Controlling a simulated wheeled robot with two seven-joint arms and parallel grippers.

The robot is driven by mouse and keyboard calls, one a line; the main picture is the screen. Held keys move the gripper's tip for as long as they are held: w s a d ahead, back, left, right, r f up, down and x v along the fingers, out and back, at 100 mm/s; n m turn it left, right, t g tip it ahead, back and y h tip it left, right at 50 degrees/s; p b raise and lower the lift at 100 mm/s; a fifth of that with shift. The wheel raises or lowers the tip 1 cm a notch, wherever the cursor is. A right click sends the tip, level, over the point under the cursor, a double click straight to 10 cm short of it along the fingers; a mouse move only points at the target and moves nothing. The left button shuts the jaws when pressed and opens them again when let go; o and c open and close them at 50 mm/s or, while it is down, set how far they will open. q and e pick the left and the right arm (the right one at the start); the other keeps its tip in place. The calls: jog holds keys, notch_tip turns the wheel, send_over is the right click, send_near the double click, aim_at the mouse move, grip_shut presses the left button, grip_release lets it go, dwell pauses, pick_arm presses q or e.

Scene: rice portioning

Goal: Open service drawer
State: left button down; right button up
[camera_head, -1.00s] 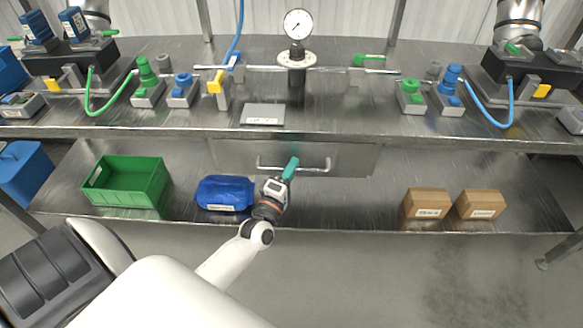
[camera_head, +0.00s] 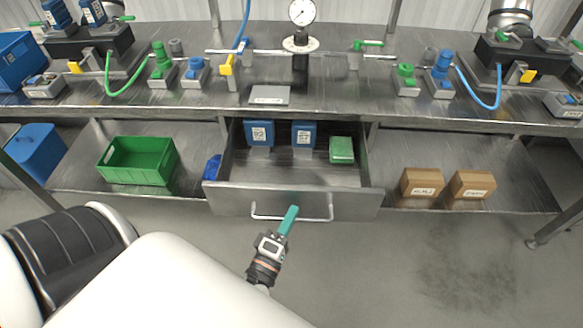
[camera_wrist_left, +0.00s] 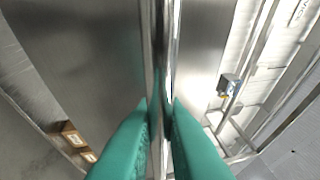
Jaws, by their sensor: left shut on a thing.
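The service drawer (camera_head: 222,202) is a grey metal drawer under the bench, pulled well out toward me. Its bar handle (camera_head: 318,220) runs along the front face. My left gripper (camera_head: 291,212) has teal fingers and is shut on the handle near its middle. In the left wrist view the teal fingers (camera_wrist_left: 160,115) close on either side of the handle bar (camera_wrist_left: 165,60). Inside the drawer stand two blue labelled items (camera_head: 259,134) (camera_head: 303,135) and a green item (camera_head: 342,150). My right gripper is not in view.
A green crate (camera_head: 137,165) stands on the lower shelf left of the drawer, with a blue bag (camera_head: 212,167) partly hidden by the drawer. Two cardboard boxes (camera_head: 422,183) (camera_head: 472,186) stand right of it. The bench top (camera_head: 340,92) above carries valves and a gauge (camera_head: 302,12).

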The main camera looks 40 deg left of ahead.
pick_arm(q)
jog(key=s+d, duration=0.2)
jog(key=s, duration=0.1)
jog(key=shift+s+d, duration=0.15)
jog(key=shift+s, duration=0.15)
jog(key=c, duration=1.5)
grip_release()
jog(key=shift+s+f, duration=0.1)
jog(key=b+v, duration=0.1)
jog(key=v, duration=1)
jog(key=shift+s+b, duration=0.4)
jog(key=shift+f, duration=0.1)
